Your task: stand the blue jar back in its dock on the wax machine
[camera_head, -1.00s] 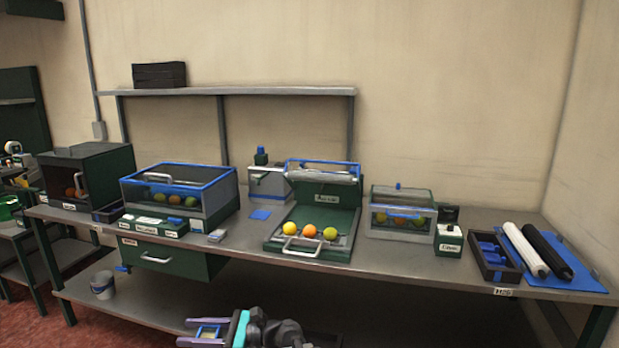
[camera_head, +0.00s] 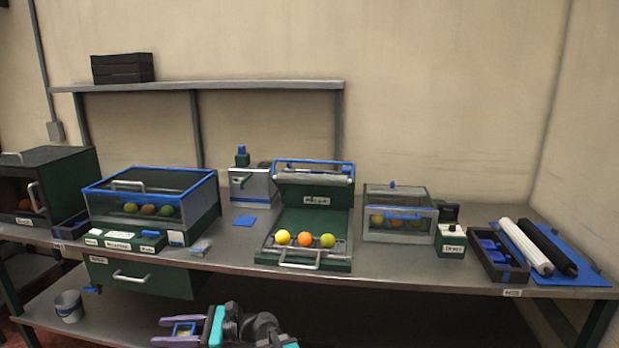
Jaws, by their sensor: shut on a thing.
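My gripper (camera_head: 177,331) is low in the picture, in front of the bench's lower shelf. Its purple fingers are shut on a small blue-edged thing with a pale middle, which looks like the blue jar (camera_head: 184,329). The fingers hide part of it. A green machine with a raised lid (camera_head: 315,201) stands mid-bench, with yellow, orange and green fruit at its front. A grey box with a green and blue top (camera_head: 250,185) stands beside it, near a flat blue pad (camera_head: 244,221). I cannot read which is the wax machine, nor make out the dock.
A blue-edged glass case (camera_head: 150,205) and dark oven-like box (camera_head: 45,185) stand left. A smaller glass case (camera_head: 398,215), dark tray (camera_head: 490,252) and two rollers (camera_head: 540,246) stand right. A bucket (camera_head: 69,306) is on the lower shelf. Bare benchtop shows along the front.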

